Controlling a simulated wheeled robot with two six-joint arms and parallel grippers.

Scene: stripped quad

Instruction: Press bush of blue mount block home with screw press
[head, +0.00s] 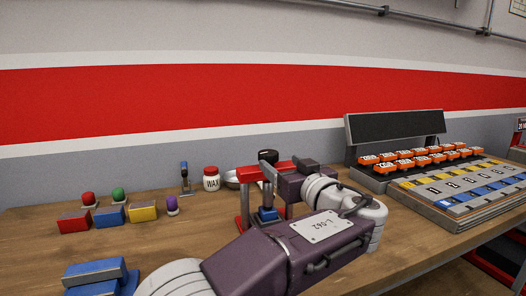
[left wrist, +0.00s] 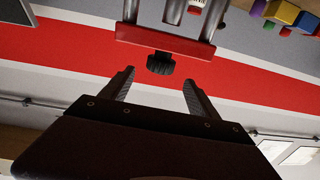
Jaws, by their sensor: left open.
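The red screw press (head: 245,206) stands on the bench in the middle of the head view, partly hidden behind my left arm. A small blue block (head: 267,215) sits low inside its frame; its bush cannot be made out. The left wrist view, upside down, shows the press's red crossbar (left wrist: 165,43) and black ribbed knob (left wrist: 160,64). My left gripper (left wrist: 158,85) is open and empty. Its fingers point at the press, with the knob ahead between the fingertips and apart from them. In the head view this gripper (head: 271,170) is at the press top. My right gripper is not in view.
Red (head: 74,223), blue (head: 110,215) and yellow (head: 143,211) blocks stand at left. A blue piece (head: 95,272) is at front left. A wax jar (head: 211,179) stands behind. Orange pieces (head: 405,159) and a labelled tray (head: 450,211) are at right.

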